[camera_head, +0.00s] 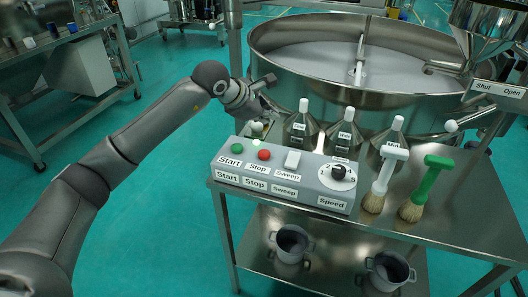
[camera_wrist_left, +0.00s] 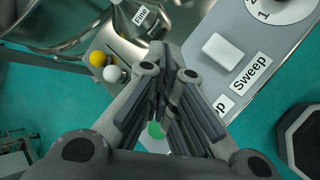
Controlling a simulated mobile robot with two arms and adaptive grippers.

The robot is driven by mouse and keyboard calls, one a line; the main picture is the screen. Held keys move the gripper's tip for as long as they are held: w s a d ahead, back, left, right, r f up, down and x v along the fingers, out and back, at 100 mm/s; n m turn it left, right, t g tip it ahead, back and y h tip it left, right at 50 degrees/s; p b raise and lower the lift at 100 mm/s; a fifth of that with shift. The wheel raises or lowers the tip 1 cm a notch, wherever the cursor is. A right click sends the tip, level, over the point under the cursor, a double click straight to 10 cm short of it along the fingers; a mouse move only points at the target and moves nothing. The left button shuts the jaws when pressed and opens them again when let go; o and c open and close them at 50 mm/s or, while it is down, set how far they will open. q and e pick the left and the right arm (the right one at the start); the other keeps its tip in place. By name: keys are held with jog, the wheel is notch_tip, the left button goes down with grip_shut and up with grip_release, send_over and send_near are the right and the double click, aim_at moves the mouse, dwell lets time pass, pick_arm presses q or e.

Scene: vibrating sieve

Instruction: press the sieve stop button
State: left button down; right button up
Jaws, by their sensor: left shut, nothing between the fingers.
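The grey control box (camera_head: 270,185) stands on the steel table's left end. Its red Stop button (camera_head: 264,154) sits between the green Start button (camera_head: 237,149) and the white Sweep switch (camera_head: 292,159). My left gripper (camera_head: 264,108) is shut and empty, above and behind the box's left half, apart from the red button. In the left wrist view its fingers (camera_wrist_left: 168,75) cover the Stop button. Green (camera_wrist_left: 155,130) shows through a gap between the fingers, and the white Sweep switch (camera_wrist_left: 221,50) is visible right of them. My right gripper is not seen.
The large round sieve (camera_head: 300,75) stands behind. Several steel bottles (camera_head: 345,143) with white caps stand behind the box. A white-handled brush (camera_head: 384,180), a green-handled brush (camera_head: 425,188) and the speed knob (camera_head: 338,172) are to the right. Pots (camera_head: 291,242) sit on the lower shelf.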

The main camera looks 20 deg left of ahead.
pick_arm(q)
jog(key=shift+f, duration=0.15)
jog(key=b, duration=0.4)
send_over(266, 154)
notch_tip(266, 154, down, 8)
jog(key=shift+d+r, duration=0.1)
jog(key=shift+f+b, duration=0.4)
dwell(1.1)
jog(key=shift+f+b, duration=0.4)
jog(key=shift+b, duration=0.15)
jog(key=shift+f+b, duration=0.6)
jog(key=shift+b, duration=0.05)
dwell(0.6)
jog(key=shift+r+p, duration=0.45)
jog(key=shift+r, duration=0.55)
jog(key=shift+r, duration=0.1)
